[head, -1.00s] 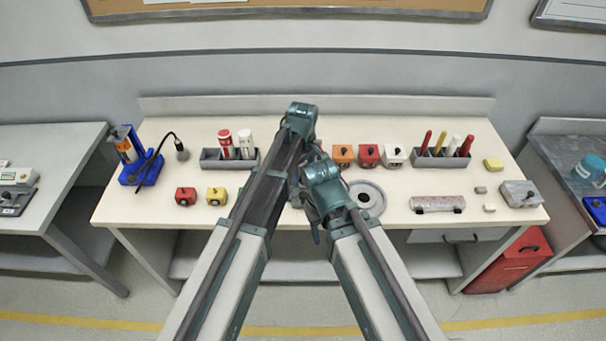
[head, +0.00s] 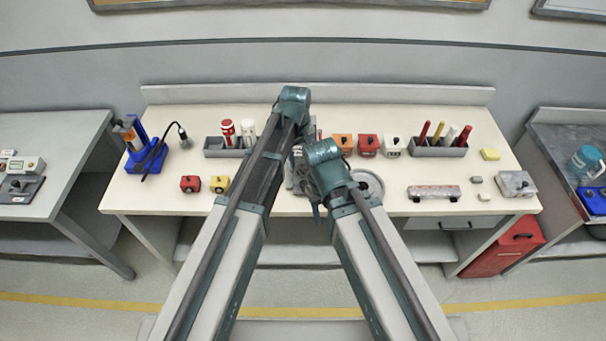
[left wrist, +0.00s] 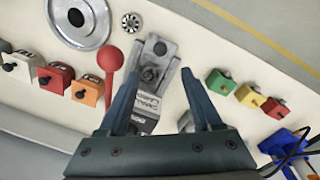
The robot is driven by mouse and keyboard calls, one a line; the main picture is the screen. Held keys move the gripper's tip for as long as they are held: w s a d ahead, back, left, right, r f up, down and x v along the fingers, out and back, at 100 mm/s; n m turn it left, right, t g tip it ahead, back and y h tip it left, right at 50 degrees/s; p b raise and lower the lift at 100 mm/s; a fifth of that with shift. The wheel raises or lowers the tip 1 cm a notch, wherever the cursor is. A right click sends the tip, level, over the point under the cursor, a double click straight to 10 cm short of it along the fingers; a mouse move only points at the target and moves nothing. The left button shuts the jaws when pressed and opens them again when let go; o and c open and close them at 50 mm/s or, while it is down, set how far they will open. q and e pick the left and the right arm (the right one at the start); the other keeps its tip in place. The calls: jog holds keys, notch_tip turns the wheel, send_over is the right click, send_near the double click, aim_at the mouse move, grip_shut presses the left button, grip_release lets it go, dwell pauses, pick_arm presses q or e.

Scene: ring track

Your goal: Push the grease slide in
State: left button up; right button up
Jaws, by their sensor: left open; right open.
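In the left wrist view, a grey metal fixture (left wrist: 155,60) with a dark round knob lies on the pale bench; I take it for the grease slide, but cannot be sure. A dark lettered block (left wrist: 146,104) is at its lower end, partly hidden by my gripper. A lever with a red ball (left wrist: 110,58) is just left of it. My left gripper (left wrist: 159,72) is open and empty, its fingers reaching over the fixture. In the head view my arms hide most of this spot. My right gripper (head: 317,208) is open, low at the bench's front edge, mostly hidden by its arm.
A round metal plate (left wrist: 80,15) lies beside the fixture. Orange (left wrist: 88,90), red (left wrist: 56,77) and white (left wrist: 20,66) blocks are left; green, yellow and red ones are right. A blue stand (head: 142,150) with a cable is at the bench's left end.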

aim_at(303, 183)
pick_arm(q)
jog(key=s+a+m+t+h, duration=0.1)
jog(key=m, duration=0.4)
jog(key=s+a+m+t+b, duration=0.1)
jog(key=m, duration=0.3)
jog(key=s+a+m+h+b, duration=0.1)
jog(key=m, duration=0.4)
jog(key=shift+s+a+f+m+t+h, duration=0.2)
jog(key=shift+s+f+m+t+h, duration=0.1)
jog(key=shift+f+t, duration=0.1)
jog(key=shift+w, duration=0.1)
jog(key=b+x, duration=1.2)
jog(key=x, duration=0.1)
jog(key=shift+w+d+f+b, duration=0.1)
jog(key=shift+d+f+b, duration=0.05)
jog(key=shift+f+b, duration=0.25)
jog(key=shift+r, duration=0.1)
grip_shut()
